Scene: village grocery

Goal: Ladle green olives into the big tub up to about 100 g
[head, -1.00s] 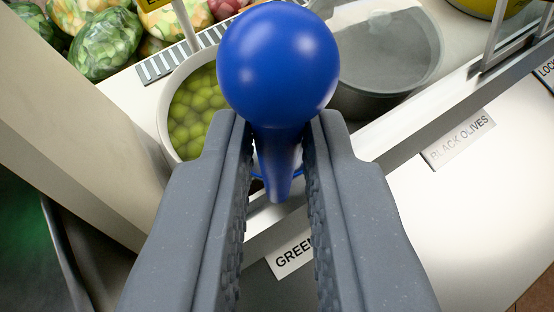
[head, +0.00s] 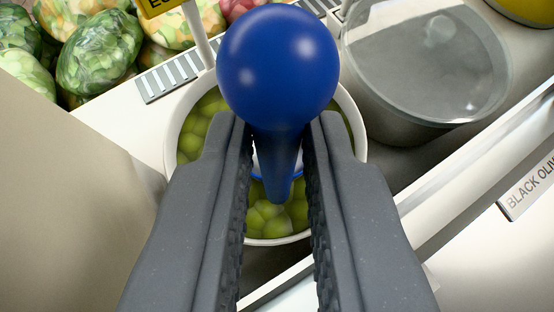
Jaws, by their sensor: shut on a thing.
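My gripper (head: 280,150) is shut on the blue ladle (head: 277,62), with its round blue knob toward the camera and its shaft tapering down between the fingers. The ladle stands over the white round tub of green olives (head: 188,147). The green olives show on both sides of my fingers and below the shaft (head: 270,218). A bit of a blue-edged ladle bowl shows behind the shaft; whether it touches the olives or holds any is hidden. I cannot pick out the big tub in this view.
A grey container with a clear lid (head: 425,65) stands right of the olives. A "BLACK OLIVES" label (head: 530,190) sits on the front rail (head: 440,215). A beige panel (head: 75,170) stands at left. Bagged vegetables (head: 100,45) and a yellow sign (head: 160,6) are at the back.

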